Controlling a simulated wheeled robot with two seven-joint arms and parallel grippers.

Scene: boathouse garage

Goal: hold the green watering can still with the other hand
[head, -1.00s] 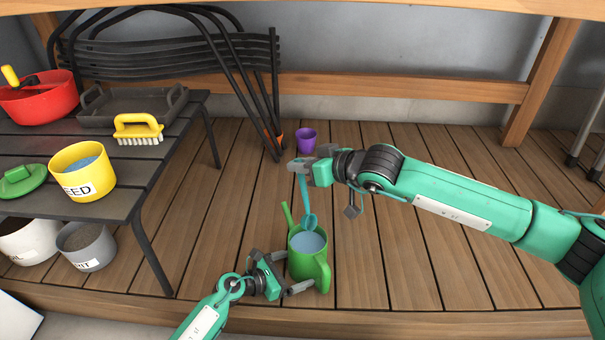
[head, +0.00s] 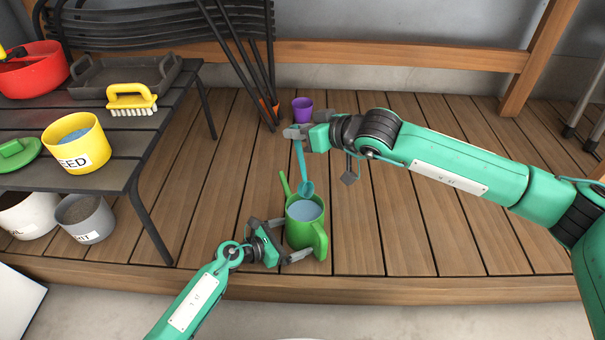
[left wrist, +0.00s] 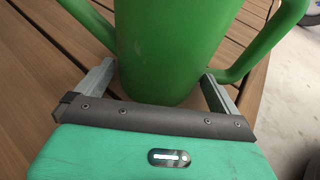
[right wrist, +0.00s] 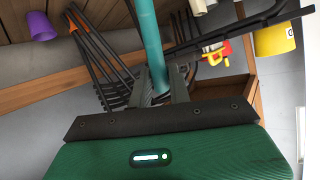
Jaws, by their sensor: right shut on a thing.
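The green watering can (head: 299,236) stands upright on the wooden deck, with bluish contents in its mouth. It also shows in the left wrist view (left wrist: 170,45). My left gripper (head: 284,240) is low at the can's near left side. Its fingers are spread, one on each side of the can; I cannot tell whether they touch it. My right gripper (head: 302,134) is shut on the handle of a teal spoon (head: 301,162), which also shows in the right wrist view (right wrist: 149,40). The spoon hangs down, its bowl at the can's far rim.
A purple cup (head: 302,110) stands behind the right gripper. A dark slatted table (head: 118,150) at left bears a yellow feed pot (head: 80,150), a brush (head: 131,100) and a red pot (head: 38,72). The deck right of the can is clear.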

